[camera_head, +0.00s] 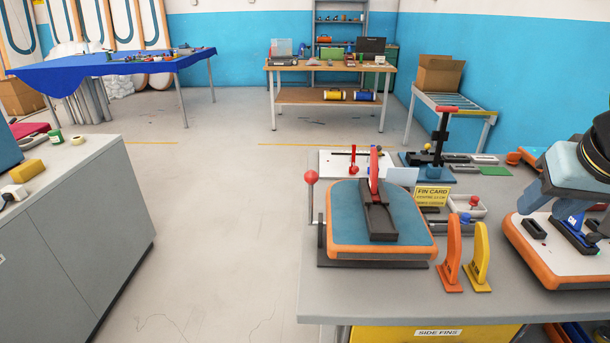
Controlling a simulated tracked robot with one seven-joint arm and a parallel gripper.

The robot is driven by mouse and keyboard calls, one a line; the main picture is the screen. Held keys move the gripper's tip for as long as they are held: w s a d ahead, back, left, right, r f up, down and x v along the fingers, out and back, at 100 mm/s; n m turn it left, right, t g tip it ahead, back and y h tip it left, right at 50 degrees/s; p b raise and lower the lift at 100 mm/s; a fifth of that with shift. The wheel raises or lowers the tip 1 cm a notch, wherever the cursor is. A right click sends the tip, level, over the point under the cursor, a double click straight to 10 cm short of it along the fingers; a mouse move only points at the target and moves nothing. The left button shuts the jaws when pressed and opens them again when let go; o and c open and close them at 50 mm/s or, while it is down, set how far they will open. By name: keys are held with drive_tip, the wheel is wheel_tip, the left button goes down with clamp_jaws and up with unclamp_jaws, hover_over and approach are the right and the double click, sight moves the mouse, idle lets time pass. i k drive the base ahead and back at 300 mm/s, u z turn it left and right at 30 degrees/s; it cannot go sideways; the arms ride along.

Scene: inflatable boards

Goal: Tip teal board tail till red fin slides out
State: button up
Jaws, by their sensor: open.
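The teal board tail (345,218) has an orange rim and lies nearly flat on a dark stand on the grey bench. The red fin (374,172) stands upright in a black fin box (380,222) on the board's middle. A lever with a red ball knob (311,177) rises at the stand's left side. My gripper (566,206) is at the right edge, partly cut off by the frame. It is open, fingers down, over a white board tail (545,262) with an orange rim and a blue fin or fitting (574,232). It is well right of the teal board.
An orange fin (450,262) and a yellow fin (478,260) stand close to the teal board's right. A yellow fin card (432,197), a small white tray (467,207) and a red-handled press (441,135) stand behind. The bench's front middle is clear.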

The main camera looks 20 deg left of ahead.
sight(394, 227)
drive_tip(key=z, duration=1.25)
drive_tip(key=i, duration=0.1)
drive_tip(key=u, duration=2.95)
drive_tip(key=k, duration=1.25)
drive_tip(key=z, duration=0.5)
drive_tip(key=i, duration=1.35)
drive_tip(key=z, duration=0.1)
